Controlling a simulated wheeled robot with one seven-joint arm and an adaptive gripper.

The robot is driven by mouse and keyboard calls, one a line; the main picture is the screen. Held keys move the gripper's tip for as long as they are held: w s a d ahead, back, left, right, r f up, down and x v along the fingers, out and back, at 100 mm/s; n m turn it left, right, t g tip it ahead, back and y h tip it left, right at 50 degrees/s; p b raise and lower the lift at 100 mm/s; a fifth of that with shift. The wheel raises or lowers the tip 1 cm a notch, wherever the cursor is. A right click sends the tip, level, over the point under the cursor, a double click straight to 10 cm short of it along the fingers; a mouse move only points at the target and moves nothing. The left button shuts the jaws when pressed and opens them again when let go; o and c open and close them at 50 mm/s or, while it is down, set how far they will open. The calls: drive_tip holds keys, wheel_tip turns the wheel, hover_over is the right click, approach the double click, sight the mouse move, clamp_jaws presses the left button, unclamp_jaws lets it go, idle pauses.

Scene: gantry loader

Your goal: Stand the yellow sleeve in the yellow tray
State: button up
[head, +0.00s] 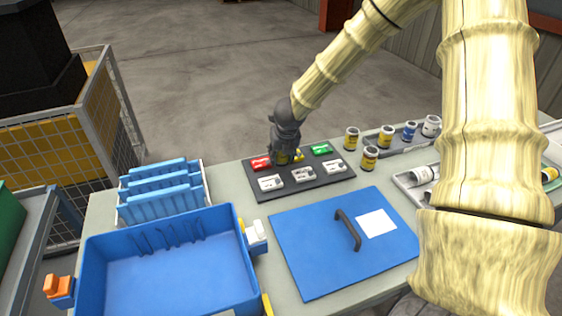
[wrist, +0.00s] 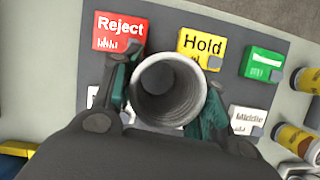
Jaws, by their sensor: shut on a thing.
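My gripper (head: 287,152) is over the dark panel (head: 290,194), with its fingers pointing down. In the wrist view its two green-padded fingers (wrist: 165,97) are shut on the sides of a hollow round sleeve (wrist: 168,62). I look into the sleeve's open grey end; its outer colour is hidden there. A yellow patch between the fingers shows in the head view (head: 283,158). The yellow "Hold" block (wrist: 203,47) lies just right of the sleeve, partly hidden in the head view (head: 298,157). I cannot make out a separate yellow tray. Whether the sleeve touches the panel is unclear.
A red "Reject" block (wrist: 119,32), a green block (wrist: 262,64) and white blocks (head: 270,183) sit around it. Several yellow, blue and white containers (head: 386,136) stand to the right. A blue lid (head: 310,260) and blue bin (head: 170,275) lie in front.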

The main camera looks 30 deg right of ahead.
sight(281, 163)
drive_tip(key=shift+f, duration=1.75)
drive_tip(key=shift+f+b, duration=0.1)
drive_tip(key=shift+b, duration=0.2)
drive_tip(key=shift+f, duration=0.15)
drive_tip(key=o, duration=1.3)
drive_tip(key=shift+r, duration=0.2)
